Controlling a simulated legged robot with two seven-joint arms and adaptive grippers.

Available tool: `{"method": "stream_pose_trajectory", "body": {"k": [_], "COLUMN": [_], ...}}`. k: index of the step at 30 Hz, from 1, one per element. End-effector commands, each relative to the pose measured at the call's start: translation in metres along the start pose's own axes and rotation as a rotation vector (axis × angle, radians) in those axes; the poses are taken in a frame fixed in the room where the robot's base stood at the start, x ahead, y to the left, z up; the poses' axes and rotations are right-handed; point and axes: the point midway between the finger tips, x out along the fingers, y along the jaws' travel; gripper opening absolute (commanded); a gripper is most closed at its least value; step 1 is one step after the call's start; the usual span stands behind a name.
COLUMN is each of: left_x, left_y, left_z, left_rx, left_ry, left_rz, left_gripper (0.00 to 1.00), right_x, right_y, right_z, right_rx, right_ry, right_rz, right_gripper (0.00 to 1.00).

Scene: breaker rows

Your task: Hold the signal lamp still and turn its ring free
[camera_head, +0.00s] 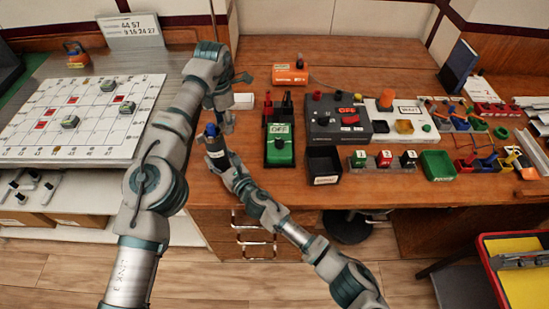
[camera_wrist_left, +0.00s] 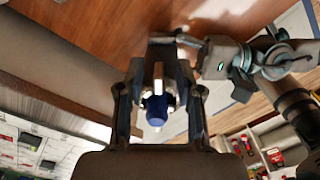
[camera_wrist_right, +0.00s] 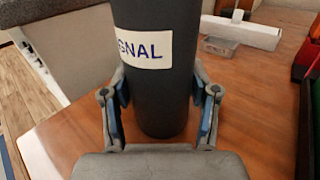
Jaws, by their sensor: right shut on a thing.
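The signal lamp is a dark upright cylinder (camera_wrist_right: 157,85) with a white label ending in "GNAL" in the right wrist view. My right gripper (camera_wrist_right: 161,108) is shut around its body, a pad on each side. The lamp's blue top (camera_head: 211,130) shows in the head view, left of the green OFF box. My left gripper (camera_head: 226,122) is just above and beside the lamp. In the left wrist view the blue top (camera_wrist_left: 156,110) lies between my left gripper's fingers (camera_wrist_left: 160,85), with gaps at both sides. The ring is hard to make out there.
A white grid board (camera_head: 85,115) is at the left. A small white block (camera_head: 243,101) lies behind the lamp.

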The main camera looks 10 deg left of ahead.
Motion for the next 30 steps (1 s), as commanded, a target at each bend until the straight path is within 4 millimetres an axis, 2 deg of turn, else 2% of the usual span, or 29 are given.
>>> {"method": "stream_pose_trajectory", "body": {"k": [5,10,18,25,30], "left_x": [0.001,0.001,0.001,0.001,-0.037], "left_y": [-0.002,-0.011,-0.030,-0.039,-0.041], "left_z": [-0.001,-0.004,-0.015,-0.031,-0.029], "left_rx": [0.065,0.248,0.786,1.228,1.244], "left_ry": [0.000,-0.002,-0.007,-0.010,-0.013], "left_rz": [0.001,0.005,0.019,0.031,0.034], "left_gripper": [0.36,0.36,0.36,0.36,0.36], "right_x": [0.000,0.000,0.000,0.000,-0.001], "right_y": [-0.002,-0.003,-0.003,-0.004,-0.004], "right_z": [-0.002,-0.002,-0.002,-0.002,-0.002], "right_rx": [0.000,-0.001,0.000,0.000,0.000], "right_ry": [0.004,0.004,0.004,0.004,0.004], "right_rz": [-0.004,-0.005,-0.007,-0.007,-0.007], "right_gripper": [0.00,0.00,0.00,0.00,0.00]}}
